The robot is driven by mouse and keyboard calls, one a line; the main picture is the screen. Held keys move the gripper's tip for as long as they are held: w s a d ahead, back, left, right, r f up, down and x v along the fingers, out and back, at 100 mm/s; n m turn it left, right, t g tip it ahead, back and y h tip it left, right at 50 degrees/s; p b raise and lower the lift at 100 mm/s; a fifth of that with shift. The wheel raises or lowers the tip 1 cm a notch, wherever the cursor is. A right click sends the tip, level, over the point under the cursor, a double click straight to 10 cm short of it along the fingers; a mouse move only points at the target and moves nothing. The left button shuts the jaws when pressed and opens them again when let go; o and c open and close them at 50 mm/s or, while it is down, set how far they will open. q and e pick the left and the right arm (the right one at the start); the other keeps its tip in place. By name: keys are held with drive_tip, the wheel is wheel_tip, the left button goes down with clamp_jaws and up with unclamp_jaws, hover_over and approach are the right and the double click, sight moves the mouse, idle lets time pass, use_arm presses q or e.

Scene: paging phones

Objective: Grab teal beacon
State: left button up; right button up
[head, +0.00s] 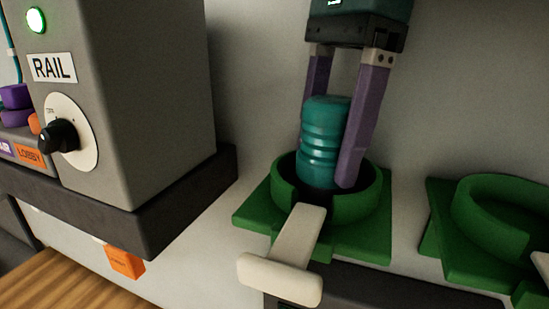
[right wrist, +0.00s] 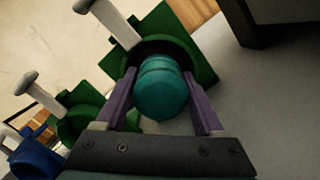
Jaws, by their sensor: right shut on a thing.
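The beacon's lower end is hidden by the holder's wall. My left gripper is not in view.
A cream T-shaped handle (head: 290,262) sticks out in front of the holder. A second green holder (head: 480,225) stands to the right. A grey box labelled RAIL (head: 150,110) rises on a dark shelf at left. An orange tag (head: 124,262) hangs below it.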

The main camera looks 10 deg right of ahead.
clamp_jaws()
drive_tip(key=shift+r, duration=0.1)
